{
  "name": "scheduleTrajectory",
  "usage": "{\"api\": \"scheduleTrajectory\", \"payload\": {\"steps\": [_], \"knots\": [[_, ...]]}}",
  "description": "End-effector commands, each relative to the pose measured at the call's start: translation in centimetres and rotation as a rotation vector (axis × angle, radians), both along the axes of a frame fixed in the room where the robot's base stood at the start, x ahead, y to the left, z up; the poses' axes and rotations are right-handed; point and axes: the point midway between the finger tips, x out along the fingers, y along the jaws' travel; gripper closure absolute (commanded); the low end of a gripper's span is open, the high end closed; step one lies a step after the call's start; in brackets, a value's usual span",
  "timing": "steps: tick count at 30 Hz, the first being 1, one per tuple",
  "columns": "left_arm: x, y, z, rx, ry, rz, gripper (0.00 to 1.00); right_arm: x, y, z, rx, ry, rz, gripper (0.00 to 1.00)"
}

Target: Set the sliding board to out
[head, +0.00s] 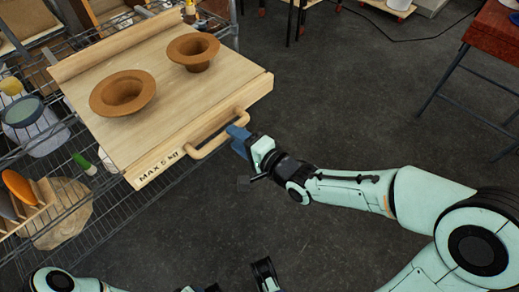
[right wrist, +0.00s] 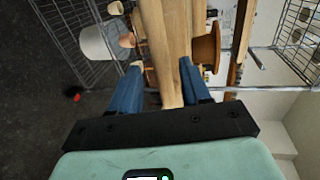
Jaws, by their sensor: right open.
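The sliding board (head: 90,75) is a pale wooden board with a front handle (head: 213,140) and a "MAX 5 kg" label on its front edge. It sits on a wire shelf and its front reaches past the shelf edge. My right gripper (head: 237,133) is open at the right end of the handle. In the right wrist view its blue fingers (right wrist: 160,80) stand on either side of a strip of pale wood (right wrist: 162,50); contact cannot be told. My left gripper (head: 265,272) shows only in part at the bottom edge, its fingertips unclear.
Two brown brimmed pots (head: 122,93) and (head: 193,50) stand on the board. The wire shelf (head: 75,150) below holds bowls, a rack of plates (head: 20,190) and a stone-like lump (head: 63,215). Open grey floor (head: 300,100) lies right of the shelf, with a red-brown table (head: 495,35) beyond.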

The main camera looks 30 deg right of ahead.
Motion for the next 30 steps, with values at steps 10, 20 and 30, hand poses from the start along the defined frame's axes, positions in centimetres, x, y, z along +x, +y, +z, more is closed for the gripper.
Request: {"api": "scheduleTrajectory", "payload": {"steps": [10, 20, 30], "knots": [[-0.2, -0.1, -0.2, -0.003, 0.007, -0.002, 0.57, -6.6, -2.3, 1.4, 0.001, -0.006, -0.001, 0.53], [3.7, 2.1, -3.3, 0.052, -0.095, 0.043, 0.57, -8.4, -2.9, 1.8, -0.001, -0.004, 0.004, 0.53], [4.5, 2.5, -3.5, 0.063, -0.115, 0.051, 0.57, -8.8, -3.2, 2.0, 0.000, 0.000, -0.001, 0.53]]}}
